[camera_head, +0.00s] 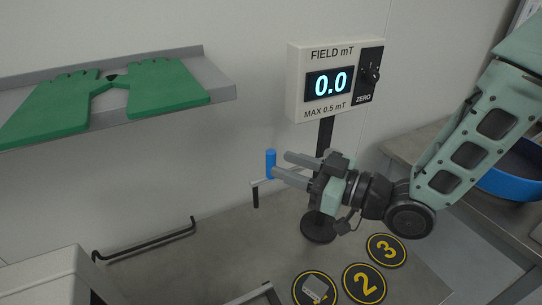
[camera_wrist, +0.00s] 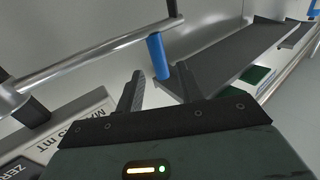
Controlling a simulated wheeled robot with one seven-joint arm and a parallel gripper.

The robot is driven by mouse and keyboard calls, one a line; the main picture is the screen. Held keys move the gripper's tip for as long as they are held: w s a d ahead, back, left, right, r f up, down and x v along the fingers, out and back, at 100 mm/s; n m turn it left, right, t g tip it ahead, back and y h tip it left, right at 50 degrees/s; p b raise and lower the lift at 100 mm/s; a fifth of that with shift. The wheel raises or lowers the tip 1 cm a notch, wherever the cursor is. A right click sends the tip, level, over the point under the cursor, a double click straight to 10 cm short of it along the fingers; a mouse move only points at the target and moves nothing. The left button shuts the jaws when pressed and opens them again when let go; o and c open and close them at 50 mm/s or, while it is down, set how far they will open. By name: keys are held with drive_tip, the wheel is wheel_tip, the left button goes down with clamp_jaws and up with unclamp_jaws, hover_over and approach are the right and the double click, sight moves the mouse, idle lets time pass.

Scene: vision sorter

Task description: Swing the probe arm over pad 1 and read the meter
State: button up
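The meter (camera_head: 330,80) is a pale box marked FIELD mT and MAX 0.5 mT, and its display reads 0.0. Beneath it a dark post stands on a round base. The probe arm's blue upright handle (camera_head: 271,163) is left of the post, with a dark probe (camera_head: 256,198) hanging beside it. My gripper (camera_head: 280,165) is open, its fingertips close to the handle. In the wrist view the handle (camera_wrist: 157,55) shows just beyond and between the fingers; contact cannot be told. Pad 1 (camera_head: 300,291) lies at the bottom, partly covered by a grey block (camera_head: 315,290).
Pad 2 (camera_head: 364,284) and pad 3 (camera_head: 386,251) lie right of pad 1. A black rail (camera_head: 145,243) and blue bin (camera_head: 510,183) flank the bench.

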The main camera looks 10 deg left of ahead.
sight(275, 162)
drive_tip(key=shift+p+x, duration=0.45)
drive_tip(key=shift+x, duration=1.85)
clamp_jaws()
drive_tip(key=shift+s, duration=0.1)
